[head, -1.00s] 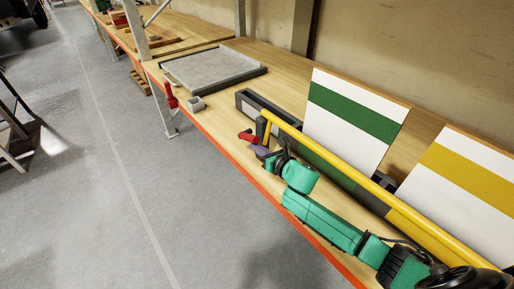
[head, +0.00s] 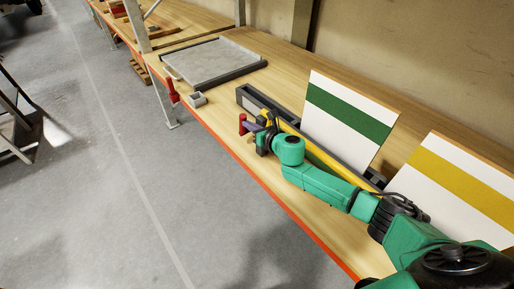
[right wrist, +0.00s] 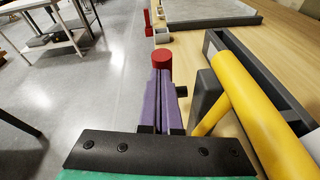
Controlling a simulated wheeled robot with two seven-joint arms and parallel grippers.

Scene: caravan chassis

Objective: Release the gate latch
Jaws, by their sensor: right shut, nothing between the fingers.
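The latch has a red handle (head: 242,124) that stands about upright at the near end of the yellow gate bar (head: 330,161). My right gripper (head: 254,127) is beside the handle, its purple fingers shut with nothing between them. In the right wrist view the red handle (right wrist: 161,61) shows just beyond the fingertips (right wrist: 160,76); I cannot tell whether they touch. The yellow bar (right wrist: 255,100) runs along the right of the fingers, next to a dark post (right wrist: 205,92). The latch's lower part is hidden by my gripper. My left gripper is out of view.
A grey tray (head: 215,62) lies further along the wooden bench (head: 222,120). A small grey block (head: 197,99) and another red handle (head: 172,90) are at its front edge. Striped panels (head: 348,118) stand behind the bar.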

